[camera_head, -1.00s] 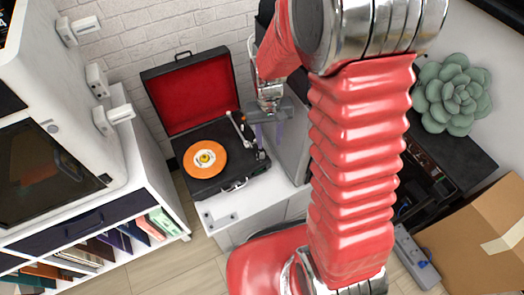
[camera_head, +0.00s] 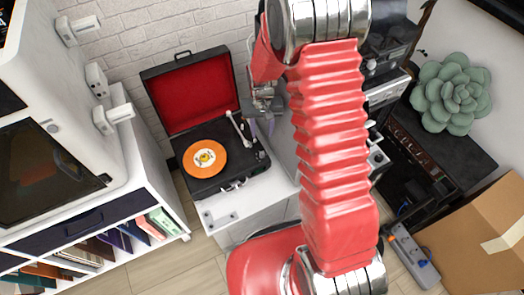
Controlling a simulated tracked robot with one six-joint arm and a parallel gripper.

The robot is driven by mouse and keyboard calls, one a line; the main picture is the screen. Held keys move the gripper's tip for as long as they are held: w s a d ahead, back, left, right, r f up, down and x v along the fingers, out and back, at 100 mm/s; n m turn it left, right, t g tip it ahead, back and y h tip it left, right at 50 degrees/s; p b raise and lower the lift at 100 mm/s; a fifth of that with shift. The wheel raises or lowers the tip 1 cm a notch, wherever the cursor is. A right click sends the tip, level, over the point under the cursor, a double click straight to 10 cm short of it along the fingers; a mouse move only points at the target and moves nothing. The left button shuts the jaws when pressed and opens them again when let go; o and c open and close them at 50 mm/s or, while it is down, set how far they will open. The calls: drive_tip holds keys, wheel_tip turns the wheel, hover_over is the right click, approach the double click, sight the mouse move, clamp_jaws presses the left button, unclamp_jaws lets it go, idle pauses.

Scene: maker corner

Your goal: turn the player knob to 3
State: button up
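The player (camera_head: 218,187) is a black suitcase turntable with its red-lined lid open, on a white cabinet. An orange record (camera_head: 204,158) lies on it, with the tonearm (camera_head: 238,128) to the record's right. A small knob (camera_head: 261,155) shows at the right end of the player's deck; its marks and setting are too small to read. My gripper (camera_head: 261,128) points down above the player's right side, just right of the tonearm. Its two fingers look apart with nothing between them. I cannot tell its exact height above the deck.
The white cabinet top (camera_head: 240,209) has bare room in front of the player. A white shelf unit (camera_head: 150,182) with books stands at left. At right are a green succulent (camera_head: 451,92), dark equipment, a power strip (camera_head: 412,254) and a cardboard box (camera_head: 480,245).

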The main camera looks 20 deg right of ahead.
sight(262, 153)
drive_tip(key=shift+f, duration=0.15)
drive_tip(key=shift+f, duration=6.75)
drive_tip(key=shift+c, duration=0.2)
clamp_jaws()
